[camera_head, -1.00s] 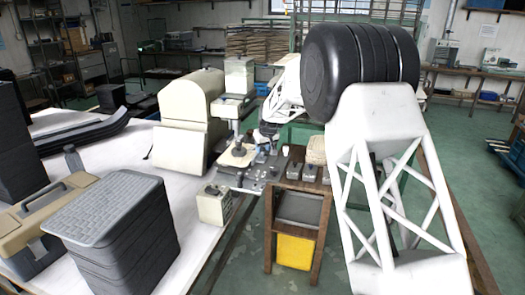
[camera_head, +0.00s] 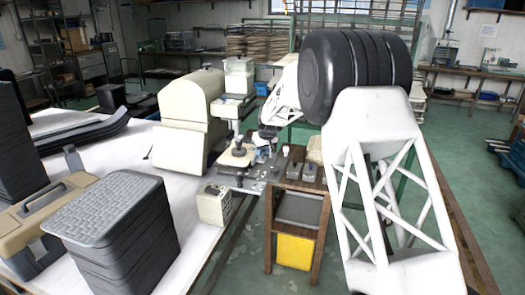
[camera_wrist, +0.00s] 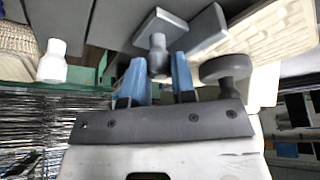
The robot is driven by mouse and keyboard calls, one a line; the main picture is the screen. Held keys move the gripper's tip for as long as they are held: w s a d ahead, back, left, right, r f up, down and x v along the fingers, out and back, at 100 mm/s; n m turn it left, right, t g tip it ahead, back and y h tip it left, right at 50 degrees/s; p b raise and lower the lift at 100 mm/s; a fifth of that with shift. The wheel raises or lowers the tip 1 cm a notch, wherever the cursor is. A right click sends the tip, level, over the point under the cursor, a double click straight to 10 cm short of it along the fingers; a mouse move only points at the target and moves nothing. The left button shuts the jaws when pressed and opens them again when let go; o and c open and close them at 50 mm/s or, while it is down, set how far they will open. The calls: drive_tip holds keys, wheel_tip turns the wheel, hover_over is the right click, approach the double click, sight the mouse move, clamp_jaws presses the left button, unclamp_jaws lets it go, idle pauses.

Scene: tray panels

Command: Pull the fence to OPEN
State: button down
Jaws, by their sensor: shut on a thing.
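The knob stands beside a flat grey block with a pale edge (camera_wrist: 160,22). No OPEN mark is legible, and I cannot tell for sure which part is the fence. In the head view my gripper (camera_head: 262,154) is low over the panel (camera_head: 235,181), small and partly hidden by clutter. A dark round knob (camera_wrist: 226,68) is just right of the fingers in the wrist view.
A white knob (camera_wrist: 52,63) stands to the left in the wrist view. In the head view, a cream machine housing (camera_head: 186,120) is left of the panel, a cream box (camera_head: 213,204) in front, and a wooden stand with a yellow bin (camera_head: 294,250) at right. Small grey blocks crowd the panel.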

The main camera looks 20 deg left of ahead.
drive_tip(key=shift+d, duration=3.6)
drive_tip(key=c, duration=1.2)
unclamp_jaws()
drive_tip(key=shift+c, duration=0.2)
drive_tip(key=shift+r, duration=0.1)
drive_tip(key=v, duration=0.7)
drive_tip(key=shift+r, duration=0.25)
drive_tip(key=shift+s+d, duration=0.1)
